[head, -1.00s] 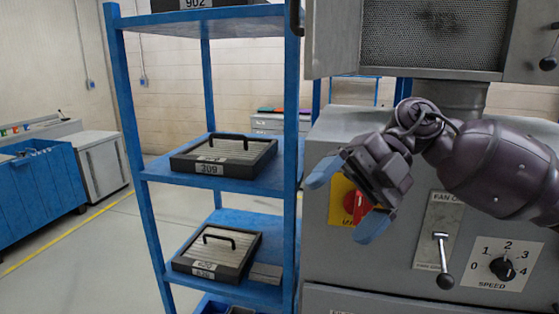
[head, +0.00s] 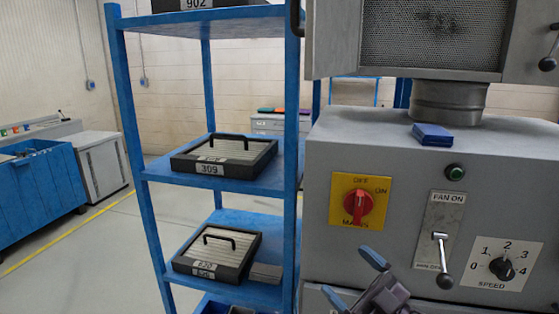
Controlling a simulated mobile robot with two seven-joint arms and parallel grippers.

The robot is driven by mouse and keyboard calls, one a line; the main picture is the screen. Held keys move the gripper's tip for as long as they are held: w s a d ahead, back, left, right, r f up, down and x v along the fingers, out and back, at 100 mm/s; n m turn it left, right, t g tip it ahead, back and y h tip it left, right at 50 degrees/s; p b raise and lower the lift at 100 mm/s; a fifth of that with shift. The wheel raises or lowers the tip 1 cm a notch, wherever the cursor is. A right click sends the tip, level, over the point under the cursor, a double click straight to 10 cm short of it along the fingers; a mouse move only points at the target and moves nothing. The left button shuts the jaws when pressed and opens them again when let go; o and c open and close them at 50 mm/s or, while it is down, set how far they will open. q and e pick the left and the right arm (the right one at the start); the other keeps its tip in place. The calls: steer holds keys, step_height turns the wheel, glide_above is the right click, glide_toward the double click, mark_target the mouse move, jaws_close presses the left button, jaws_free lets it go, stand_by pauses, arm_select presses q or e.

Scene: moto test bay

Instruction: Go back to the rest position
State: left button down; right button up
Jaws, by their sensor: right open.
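My right gripper (head: 352,280) is low in the head view, at the bottom edge below the grey machine's control panel. Its blue fingertips are spread apart and nothing shows between them. Part of the gripper and most of the arm are cut off by the frame. My left gripper is not in view.
The grey machine (head: 400,170) carries a red mains switch (head: 357,203), a fan lever (head: 441,260), a speed knob (head: 502,268) and a blue block (head: 432,134) on top. A blue shelf rack (head: 294,130) holds framed filters (head: 225,157). Open floor lies left.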

steer(key=s+d+f+m+t+h, duration=0.1)
steer(key=s+d+f+m+h, duration=0.1)
steer(key=d+f+m+h, duration=0.25)
steer(key=s+d+f+m+h, duration=0.25)
steer(key=f+h, duration=0.25)
steer(key=f, duration=0.3)
steer(key=s+d+f+m+t+h, duration=0.1)
steer(key=s+d+f+m+h, duration=0.1)
steer(key=d+f+m+h, duration=0.25)
steer(key=s+d+f+m+g+h, duration=0.3)
steer(key=s+f+g+h, duration=0.1)
steer(key=s+f, duration=0.8)
steer(key=shift+f+g, duration=0.8)
steer(key=shift+f, duration=0.1)
steer(key=shift+o, duration=0.3)
steer(key=shift+d, duration=0.15)
